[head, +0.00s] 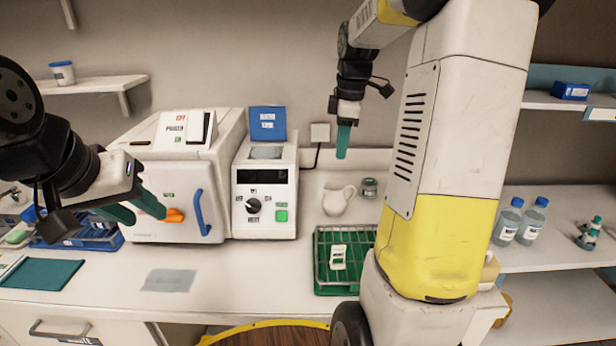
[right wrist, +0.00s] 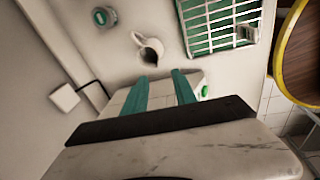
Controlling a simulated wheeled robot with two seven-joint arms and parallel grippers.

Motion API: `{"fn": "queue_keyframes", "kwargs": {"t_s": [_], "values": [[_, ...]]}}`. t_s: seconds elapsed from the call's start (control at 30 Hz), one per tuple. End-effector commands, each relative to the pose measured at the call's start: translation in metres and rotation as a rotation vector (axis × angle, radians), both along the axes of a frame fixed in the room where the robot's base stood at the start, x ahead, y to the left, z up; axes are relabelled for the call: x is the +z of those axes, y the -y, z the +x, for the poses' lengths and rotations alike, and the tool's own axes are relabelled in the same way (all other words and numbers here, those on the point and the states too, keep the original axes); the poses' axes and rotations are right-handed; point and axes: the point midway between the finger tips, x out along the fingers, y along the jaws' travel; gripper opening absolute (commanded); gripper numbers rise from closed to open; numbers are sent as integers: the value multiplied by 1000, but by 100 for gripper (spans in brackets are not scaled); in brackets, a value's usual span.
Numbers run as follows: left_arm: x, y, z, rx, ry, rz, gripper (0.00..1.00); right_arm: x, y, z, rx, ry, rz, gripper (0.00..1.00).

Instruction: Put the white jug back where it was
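The white jug (head: 338,200) stands upright on the white counter, right of the small device with the black dial. It also shows in the right wrist view (right wrist: 150,54), beyond my fingertips. My right gripper (head: 342,155) hangs above and behind the jug, apart from it. Its two green fingers (right wrist: 163,73) are spread with nothing between them. My left gripper (head: 148,216) is in front of the white steriliser at the left. Its green fingers are apart and I see nothing held between them.
A small grey-lidded jar (head: 369,188) stands right of the jug. The steriliser (head: 222,150) and the dial device (head: 262,178) stand left.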

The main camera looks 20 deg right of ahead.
Motion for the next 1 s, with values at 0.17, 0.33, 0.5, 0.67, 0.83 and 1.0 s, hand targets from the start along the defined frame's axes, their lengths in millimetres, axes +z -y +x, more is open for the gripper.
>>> {"fn": "queue_keyframes", "kwargs": {"t_s": [0.17,0.33,0.5,0.67,0.83,1.0], "values": [[0,0,0,0,0,0,36,35,-43,-58,-288,93,96,33],[0,0,0,0,0,0,36,49,-76,-114,-561,158,222,33],[0,0,0,0,0,0,36,48,-103,-169,-819,197,370,33],[0,0,0,0,0,0,36,39,-119,-205,-1000,203,490,33],[0,0,0,0,0,0,36,32,-126,-221,-1092,199,552,33],[0,0,0,0,0,0,36,31,-126,-223,-1107,197,560,33]]}}
